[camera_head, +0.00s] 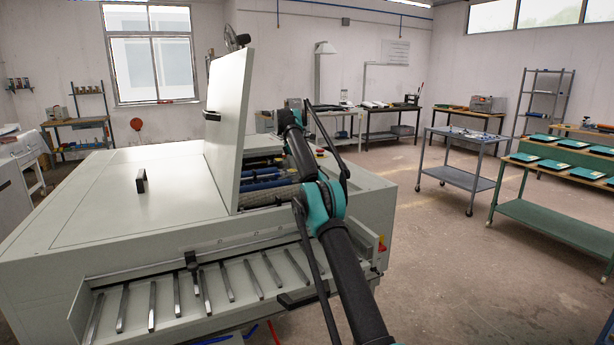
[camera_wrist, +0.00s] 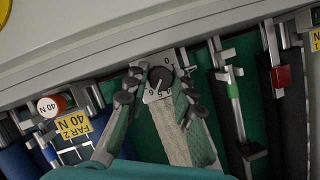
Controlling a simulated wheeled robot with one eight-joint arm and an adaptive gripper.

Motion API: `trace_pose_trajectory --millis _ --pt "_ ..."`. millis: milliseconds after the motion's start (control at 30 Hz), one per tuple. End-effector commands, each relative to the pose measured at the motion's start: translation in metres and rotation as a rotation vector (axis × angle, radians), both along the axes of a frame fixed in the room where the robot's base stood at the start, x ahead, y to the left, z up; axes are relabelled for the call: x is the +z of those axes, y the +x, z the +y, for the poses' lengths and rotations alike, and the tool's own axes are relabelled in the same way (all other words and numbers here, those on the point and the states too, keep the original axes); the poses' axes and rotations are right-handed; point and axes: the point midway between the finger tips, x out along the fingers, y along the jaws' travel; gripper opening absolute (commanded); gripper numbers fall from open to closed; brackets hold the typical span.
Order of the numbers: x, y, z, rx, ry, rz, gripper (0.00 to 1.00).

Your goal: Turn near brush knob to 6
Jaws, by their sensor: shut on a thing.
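In the wrist view a round black knob (camera_wrist: 160,77) sits on a pale dial plate (camera_wrist: 150,97) with printed numbers. Its pale pointer line seems to point down toward the lower digits, but the exact number is too small to read surely. My gripper (camera_wrist: 158,90) has one dark-padded finger on each side of the knob and is shut on it. In the head view my arm reaches into the open bay of the large pale machine (camera_head: 120,205). The gripper tips and the knob are not clear there.
The raised lid panel (camera_head: 228,120) stands left of my arm. In the wrist view a yellow "FAR 2 40 N" tag (camera_wrist: 73,124) and a red-and-white cylinder (camera_wrist: 50,106) lie left of the gripper. A red block (camera_wrist: 282,77) and metal brackets are to the right. The machine's pale edge runs above.

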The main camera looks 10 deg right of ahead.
Motion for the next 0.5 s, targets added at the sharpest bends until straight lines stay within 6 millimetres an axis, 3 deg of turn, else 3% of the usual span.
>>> trace_pose_trajectory --millis 300,333,500 --pt "-0.0001 0.0 0.0005 0.001 0.001 0.0 0.0" --pt "-0.0001 0.0 0.0005 0.001 0.001 0.0 0.28" --pt "-0.0001 0.0 0.0004 0.001 0.0 0.0 0.45"
